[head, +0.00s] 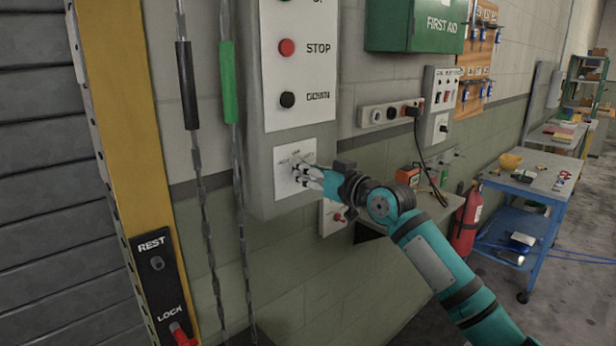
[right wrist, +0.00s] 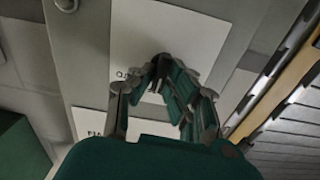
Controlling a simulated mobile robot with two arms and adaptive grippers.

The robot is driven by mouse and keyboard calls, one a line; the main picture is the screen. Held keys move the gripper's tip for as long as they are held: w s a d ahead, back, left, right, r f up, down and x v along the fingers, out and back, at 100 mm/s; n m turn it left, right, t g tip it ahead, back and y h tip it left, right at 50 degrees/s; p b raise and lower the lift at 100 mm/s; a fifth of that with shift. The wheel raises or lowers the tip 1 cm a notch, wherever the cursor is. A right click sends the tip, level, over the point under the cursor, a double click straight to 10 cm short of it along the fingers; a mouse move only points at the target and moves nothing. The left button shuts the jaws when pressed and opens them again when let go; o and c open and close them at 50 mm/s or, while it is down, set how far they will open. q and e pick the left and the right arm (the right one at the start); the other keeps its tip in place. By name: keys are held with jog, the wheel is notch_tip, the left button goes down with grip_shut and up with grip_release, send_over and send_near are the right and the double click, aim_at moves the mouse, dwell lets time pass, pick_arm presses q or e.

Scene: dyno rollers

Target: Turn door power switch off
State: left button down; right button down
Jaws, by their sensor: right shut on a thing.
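The door control box (head: 258,190) hangs on the wall beside the shutter. Its lower white plate (head: 283,185) bears the power switch, whose knob is mostly hidden behind my fingers. My right gripper (head: 297,169) reaches in from the right, with its fingertips at this plate, shut on the switch. In the right wrist view the fingers of the gripper (right wrist: 162,68) come together over the white plate (right wrist: 185,25), and they cover the switch, so its position cannot be read. My left gripper is out of view.
Above the plate are a red STOP button (head: 287,47) and a black DOWN button (head: 288,99). Two hanging chains with black (head: 187,85) and green (head: 227,82) sleeves are left of the box. A socket strip (head: 385,114) and fire extinguisher (head: 467,222) are to the right.

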jog(key=shift+n, duration=0.4)
jog(key=c, duration=1.4)
grip_release()
jog(key=shift+a, duration=0.1)
jog(key=shift+o, duration=0.2)
jog(key=v, duration=1.2)
jog(key=shift+w+f, duration=0.1)
jog(key=shift+w, duration=0.05)
